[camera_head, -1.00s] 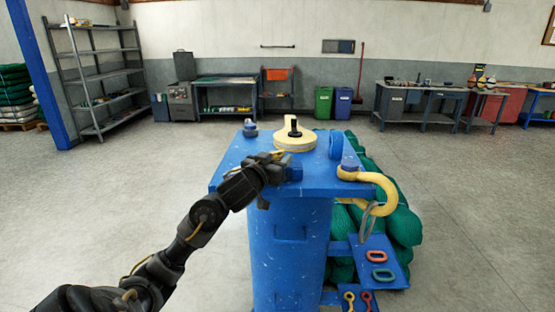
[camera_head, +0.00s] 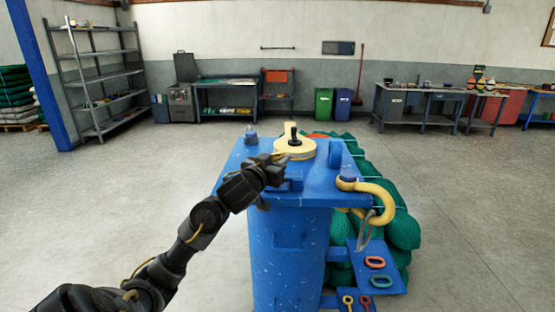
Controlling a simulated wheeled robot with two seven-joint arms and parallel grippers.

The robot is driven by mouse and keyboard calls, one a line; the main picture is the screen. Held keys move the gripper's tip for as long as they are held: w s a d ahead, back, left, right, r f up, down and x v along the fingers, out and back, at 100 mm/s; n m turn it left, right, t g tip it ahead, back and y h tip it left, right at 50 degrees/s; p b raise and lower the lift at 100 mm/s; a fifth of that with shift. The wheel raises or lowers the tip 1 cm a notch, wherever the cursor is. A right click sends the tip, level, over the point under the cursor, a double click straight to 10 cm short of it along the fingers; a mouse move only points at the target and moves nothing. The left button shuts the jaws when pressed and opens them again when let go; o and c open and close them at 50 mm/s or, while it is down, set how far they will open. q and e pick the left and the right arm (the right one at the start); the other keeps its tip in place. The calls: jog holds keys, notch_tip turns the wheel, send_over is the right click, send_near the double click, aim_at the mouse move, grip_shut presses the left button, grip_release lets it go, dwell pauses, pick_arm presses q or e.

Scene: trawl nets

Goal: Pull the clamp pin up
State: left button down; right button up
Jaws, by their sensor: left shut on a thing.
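My left gripper (camera_head: 284,171) comes in from the left over the front of the blue stand top (camera_head: 232,182). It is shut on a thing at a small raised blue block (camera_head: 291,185). The fingers hide most of what they hold; by its place it looks like the clamp pin, but its shape and how high it sits cannot be made out. Behind the gripper, a cream disc (camera_head: 308,150) with a black upright post (camera_head: 293,130) sits on the stand top. My right gripper is not in view.
A blue upright lug (camera_head: 335,152) and a large yellow shackle (camera_head: 376,188) are on the right of the stand top. A blue knob (camera_head: 250,136) stands at its back left. Green net bundles (camera_head: 403,232) lie behind. The floor on the left is clear.

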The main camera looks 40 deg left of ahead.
pick_arm(q)
jog(key=shift+a+r, duration=0.1)
jog(key=shift+r, duration=0.15)
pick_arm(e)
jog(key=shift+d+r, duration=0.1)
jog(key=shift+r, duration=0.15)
pick_arm(q)
jog(key=c, duration=1.5)
grip_release()
jog(key=shift+r, duration=0.1)
jog(key=shift+o, duration=1.1)
jog(key=s+d, duration=0.2)
jog(key=s, duration=0.8)
jog(key=shift+s+d, duration=0.15)
jog(key=shift+s, duration=0.15)
jog(key=shift+f, duration=0.2)
